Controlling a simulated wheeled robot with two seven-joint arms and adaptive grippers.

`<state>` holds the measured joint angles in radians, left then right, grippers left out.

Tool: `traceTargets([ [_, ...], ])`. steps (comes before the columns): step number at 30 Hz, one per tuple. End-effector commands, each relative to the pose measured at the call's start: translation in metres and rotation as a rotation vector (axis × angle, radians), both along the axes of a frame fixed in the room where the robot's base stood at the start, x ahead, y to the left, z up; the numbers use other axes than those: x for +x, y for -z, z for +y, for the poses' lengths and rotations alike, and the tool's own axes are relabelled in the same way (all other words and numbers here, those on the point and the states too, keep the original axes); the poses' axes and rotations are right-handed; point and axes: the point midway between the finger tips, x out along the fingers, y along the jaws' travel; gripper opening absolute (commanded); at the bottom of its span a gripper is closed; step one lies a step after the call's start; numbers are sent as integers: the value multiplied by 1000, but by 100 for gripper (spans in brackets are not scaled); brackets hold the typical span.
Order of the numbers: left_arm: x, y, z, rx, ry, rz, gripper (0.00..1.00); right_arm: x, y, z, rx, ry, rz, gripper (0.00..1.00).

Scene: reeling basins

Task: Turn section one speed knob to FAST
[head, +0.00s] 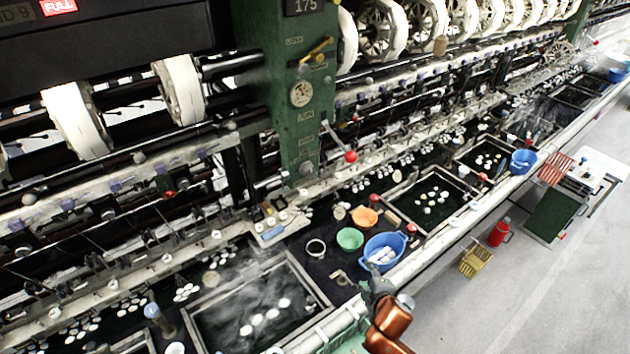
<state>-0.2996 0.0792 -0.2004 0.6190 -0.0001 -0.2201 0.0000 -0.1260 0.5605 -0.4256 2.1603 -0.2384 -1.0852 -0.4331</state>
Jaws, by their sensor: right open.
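A green post (297,130) stands at upper centre of the head view. It carries a round pale dial or knob (301,94) and a yellow lever (317,49) above it. The small labels by them are too small to read, so I cannot tell which is the section one speed knob or its setting. A lever with a red ball (350,157) sticks out at the post's lower right. My right gripper (372,283) is low in the view, open, just below the blue basin and well away from the post. My left gripper is not in view.
A blue basin (399,243) with white pieces, a green bowl (350,239) and an orange bowl (364,217) stand on the bench. Steaming troughs with white cocoons run along it. Beyond the front rail (440,243) are a yellow crate (476,262), a red container (499,232) and open floor.

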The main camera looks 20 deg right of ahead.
Motion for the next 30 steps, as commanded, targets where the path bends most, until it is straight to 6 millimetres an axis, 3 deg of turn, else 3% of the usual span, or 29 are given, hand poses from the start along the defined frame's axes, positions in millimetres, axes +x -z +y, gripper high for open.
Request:
traceTargets([
  [1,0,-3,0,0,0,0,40,27,-42,9,-135,-115,-79,44],
  [3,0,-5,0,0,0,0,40,56,-94,26,-343,-273,-183,44],
  [6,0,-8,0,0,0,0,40,84,-166,53,-670,-483,-327,44],
  [9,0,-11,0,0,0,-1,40,97,-226,77,-999,-651,-446,44],
  [12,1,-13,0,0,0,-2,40,100,-271,92,-1295,-769,-530,44],
  [15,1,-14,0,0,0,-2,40,100,-299,100,-1527,-846,-579,44],
  [19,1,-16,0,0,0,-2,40,97,-318,103,-1712,-900,-607,44],
  [24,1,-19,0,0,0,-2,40,103,-326,107,-1783,-917,-617,44],
  [30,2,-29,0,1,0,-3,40,131,-327,117,-1780,-914,-617,44],
])
